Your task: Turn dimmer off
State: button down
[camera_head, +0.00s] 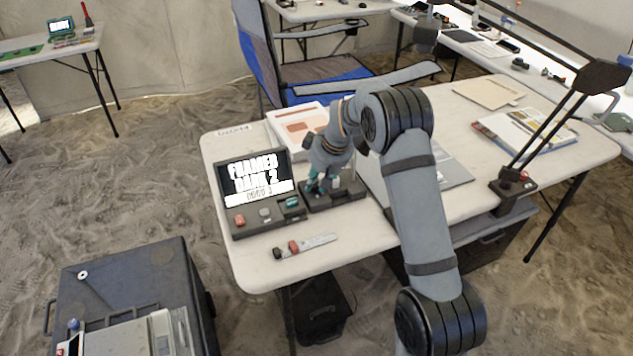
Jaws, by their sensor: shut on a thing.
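A dark console (237,210) stands at the left end of the white table, with a lit screen (255,176) that shows white lettering. Its front panel carries a red button (239,220), a pale button (264,212) and a teal control (291,202). A low dark box (338,198) sits just right of it. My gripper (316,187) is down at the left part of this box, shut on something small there. The arm and fingers hide what is held, and I cannot tell for sure which control is the dimmer.
A small red-ended tool (304,246) lies on the table (262,272) in front of the console. Papers (297,126) lie behind my gripper. A desk lamp base (512,192) and a book (527,132) are at right.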

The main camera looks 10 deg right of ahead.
jog(key=c, duration=1.8)
grip_release()
jog(key=v, duration=1.2)
jog(key=shift+d, duration=0.1)
jog(key=x, duration=1.2)
